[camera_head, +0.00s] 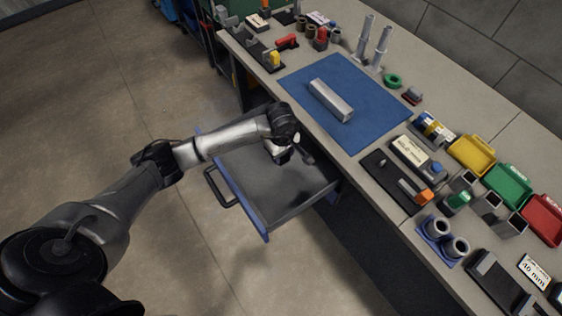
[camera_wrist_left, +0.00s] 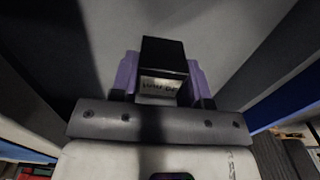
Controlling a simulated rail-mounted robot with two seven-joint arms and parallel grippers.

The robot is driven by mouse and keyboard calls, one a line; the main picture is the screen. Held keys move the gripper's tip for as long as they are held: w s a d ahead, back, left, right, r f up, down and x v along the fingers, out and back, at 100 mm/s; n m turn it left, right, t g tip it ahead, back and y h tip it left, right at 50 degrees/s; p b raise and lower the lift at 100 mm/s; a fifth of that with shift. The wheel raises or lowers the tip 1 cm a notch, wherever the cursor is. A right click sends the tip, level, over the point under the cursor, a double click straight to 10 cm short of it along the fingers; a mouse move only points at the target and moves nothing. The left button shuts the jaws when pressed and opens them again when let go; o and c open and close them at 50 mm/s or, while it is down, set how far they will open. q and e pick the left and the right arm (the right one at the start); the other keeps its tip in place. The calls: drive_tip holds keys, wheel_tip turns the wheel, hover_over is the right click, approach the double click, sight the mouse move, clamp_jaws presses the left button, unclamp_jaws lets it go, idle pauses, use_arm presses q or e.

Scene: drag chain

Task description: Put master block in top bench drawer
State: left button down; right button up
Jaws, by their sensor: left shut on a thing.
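The top bench drawer (camera_head: 238,178) is pulled out from the bench, with its blue-edged front and dark handle facing left. My left gripper (camera_head: 281,155) is over the back part of the drawer, close to the bench edge. In the left wrist view its purple fingers are shut on the master block (camera_wrist_left: 162,58), a small dark-topped block with a light, lettered face. The grey surface behind it looks like the drawer's inside. I cannot tell whether the block touches the drawer floor. My right gripper is not in view.
The bench top (camera_head: 345,165) overhangs the drawer's back. On it lie a blue mat (camera_head: 375,105) with a grey metal bar (camera_head: 331,100), a dark tray (camera_head: 385,180), and yellow (camera_head: 470,152), green (camera_head: 508,183) and red (camera_head: 543,215) bins. The drawer's front part is empty.

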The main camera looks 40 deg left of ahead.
sight(282, 167)
use_arm(q)
drive_tip(key=shift+f+b, duration=0.4)
drive_tip(key=shift+f, duration=2.05)
drive_tip(key=shift+w, duration=0.1)
drive_tip(key=shift+f, duration=0.15)
drive_tip(key=c, duration=0.6)
unclamp_jaws()
